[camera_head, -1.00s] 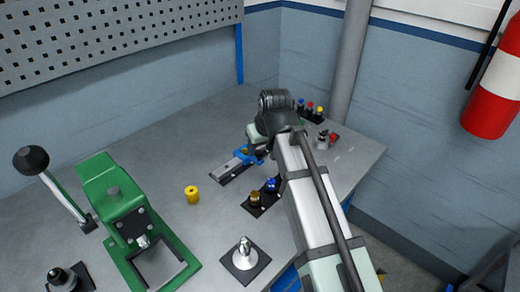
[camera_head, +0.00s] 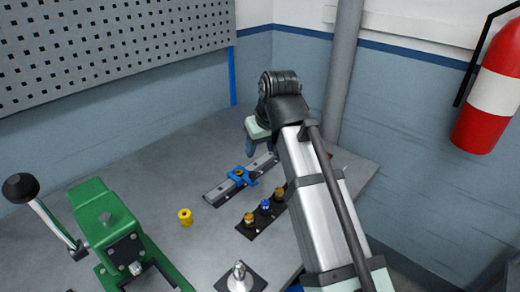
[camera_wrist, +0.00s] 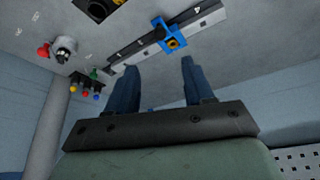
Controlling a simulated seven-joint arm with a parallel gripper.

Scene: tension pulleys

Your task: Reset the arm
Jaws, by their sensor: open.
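My gripper (camera_head: 251,145) is above the far side of the bench, beside the vertical pipe, partly hidden by my own arm. In the wrist view its two dark blue fingers (camera_wrist: 160,80) stand apart with nothing between them. A metal rail (camera_head: 221,187) with a blue block (camera_head: 243,177) lies on the bench below. The rail (camera_wrist: 205,22) and blue block (camera_wrist: 163,33) also show beyond the fingertips, apart from them. A black plate (camera_head: 246,231) bears gold and blue pulleys (camera_head: 265,207) in a row.
A green lever press (camera_head: 110,230) stands at the left. A yellow cylinder (camera_head: 185,217) stands on the grey bench (camera_head: 160,180). A metal cone (camera_head: 239,278) is at the front. Coloured buttons (camera_wrist: 85,85) and a red-knobbed fitting (camera_wrist: 60,48) show in the wrist view. A fire extinguisher (camera_head: 490,95) hangs right.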

